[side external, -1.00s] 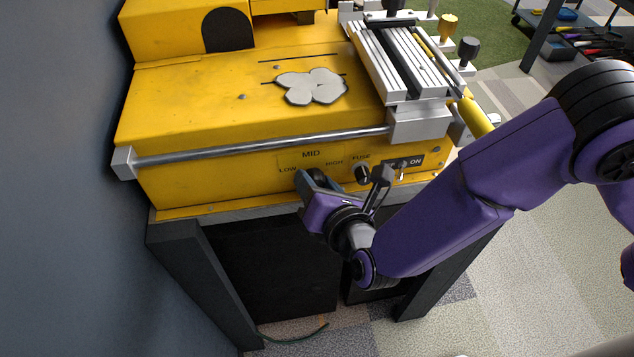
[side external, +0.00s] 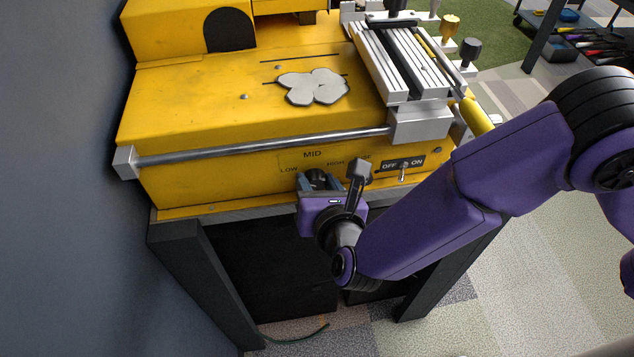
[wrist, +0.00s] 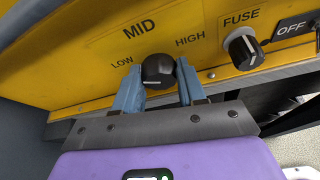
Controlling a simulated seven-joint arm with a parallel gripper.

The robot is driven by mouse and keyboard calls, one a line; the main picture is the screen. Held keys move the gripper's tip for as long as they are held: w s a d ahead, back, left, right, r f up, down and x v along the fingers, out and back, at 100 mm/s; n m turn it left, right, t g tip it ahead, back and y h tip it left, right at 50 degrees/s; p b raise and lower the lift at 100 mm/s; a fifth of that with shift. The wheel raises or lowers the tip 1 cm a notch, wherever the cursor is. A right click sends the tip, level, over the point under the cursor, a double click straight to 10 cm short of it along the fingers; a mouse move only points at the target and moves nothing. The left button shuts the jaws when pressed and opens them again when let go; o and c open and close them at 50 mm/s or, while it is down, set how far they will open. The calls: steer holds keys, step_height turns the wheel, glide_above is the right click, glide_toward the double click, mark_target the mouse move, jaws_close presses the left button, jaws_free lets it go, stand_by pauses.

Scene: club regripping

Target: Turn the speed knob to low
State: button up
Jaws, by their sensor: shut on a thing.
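The black speed knob (wrist: 158,70) is on the yellow front panel, below the label MID, with LOW to its left and HIGH to its right in the wrist view. A short pale mark shows on its near face; I cannot tell which label it points to. My gripper (wrist: 157,88) is shut on the knob, with one blue-grey finger on each side of it. In the side external view my gripper (side external: 319,184) is at the panel's lower edge, and the knob shows only as a dark shape between the fingers.
The black fuse knob (wrist: 243,48) is to the right of my gripper, beside the OFF/ON switch (side external: 404,170). A metal rail (side external: 260,146) runs along the machine's front above the labels. A dark stand (side external: 195,270) is below.

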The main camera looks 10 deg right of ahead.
steer(key=shift+s, duration=0.1)
steer(key=o, duration=1.1)
steer(key=shift+c, duration=0.2)
steer(key=v, duration=1.7)
steer(key=shift+r, duration=0.15)
